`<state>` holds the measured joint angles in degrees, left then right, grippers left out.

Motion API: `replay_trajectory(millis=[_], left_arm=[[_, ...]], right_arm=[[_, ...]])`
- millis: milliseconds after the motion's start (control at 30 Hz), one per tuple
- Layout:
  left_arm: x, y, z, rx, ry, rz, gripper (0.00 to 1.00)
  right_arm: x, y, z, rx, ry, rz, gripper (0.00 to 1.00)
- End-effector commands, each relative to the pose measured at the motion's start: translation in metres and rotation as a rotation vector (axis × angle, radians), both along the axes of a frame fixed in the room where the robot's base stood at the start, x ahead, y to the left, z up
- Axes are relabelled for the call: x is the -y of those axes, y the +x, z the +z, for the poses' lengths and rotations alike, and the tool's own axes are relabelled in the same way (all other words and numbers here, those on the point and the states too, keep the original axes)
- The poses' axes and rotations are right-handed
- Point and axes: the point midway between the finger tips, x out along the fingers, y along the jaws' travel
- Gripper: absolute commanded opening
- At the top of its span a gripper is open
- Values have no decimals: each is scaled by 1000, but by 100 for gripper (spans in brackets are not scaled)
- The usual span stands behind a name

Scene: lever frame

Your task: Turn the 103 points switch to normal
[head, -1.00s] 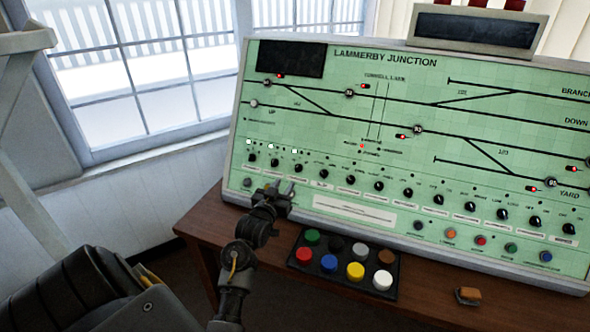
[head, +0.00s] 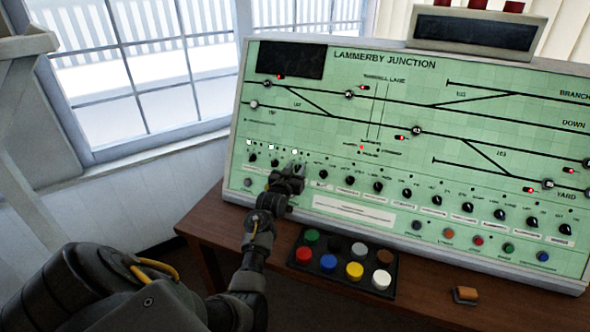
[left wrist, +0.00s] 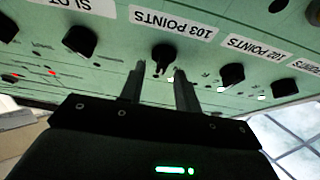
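The 103 points switch (left wrist: 163,55) is a black rotary knob on the green panel. In the left wrist view, which is upside down, its white "103 POINTS" label (left wrist: 173,22) is above it. The knob's narrow part points down in that picture, toward my gripper. My left gripper (left wrist: 158,75) is open, with one finger on each side of the knob's line. The fingertips appear just short of the knob; contact cannot be told. In the head view my left gripper (head: 291,176) is at the panel's lower left knob row and hides the switch. My right gripper is not in view.
Neighbouring knobs, one black knob (left wrist: 231,75) and another (left wrist: 80,41), sit close on both sides. Below the panel (head: 360,130), a black tray (head: 333,284) of coloured buttons lies on the wooden desk (head: 425,300). A small brown-topped object (head: 465,295) lies at right.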

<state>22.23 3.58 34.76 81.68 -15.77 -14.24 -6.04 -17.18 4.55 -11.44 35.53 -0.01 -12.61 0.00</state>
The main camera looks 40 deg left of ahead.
Motion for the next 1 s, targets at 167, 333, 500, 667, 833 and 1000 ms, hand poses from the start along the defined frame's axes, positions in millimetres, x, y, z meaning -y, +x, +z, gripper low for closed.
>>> replay_trajectory(millis=[167,333,500,667,833,1000], left_arm=[[0,0,0,0,0,0,26],[0,-1,0,0,0,0,4],[0,-1,0,0,0,1,0],[0,-1,0,4,-13,8,0],[0,0,1,22,-66,37,0],[1,0,1,52,-165,91,0]], right_arm=[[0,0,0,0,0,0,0],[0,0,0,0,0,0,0],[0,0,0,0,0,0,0],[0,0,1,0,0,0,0],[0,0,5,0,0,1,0],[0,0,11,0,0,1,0]])
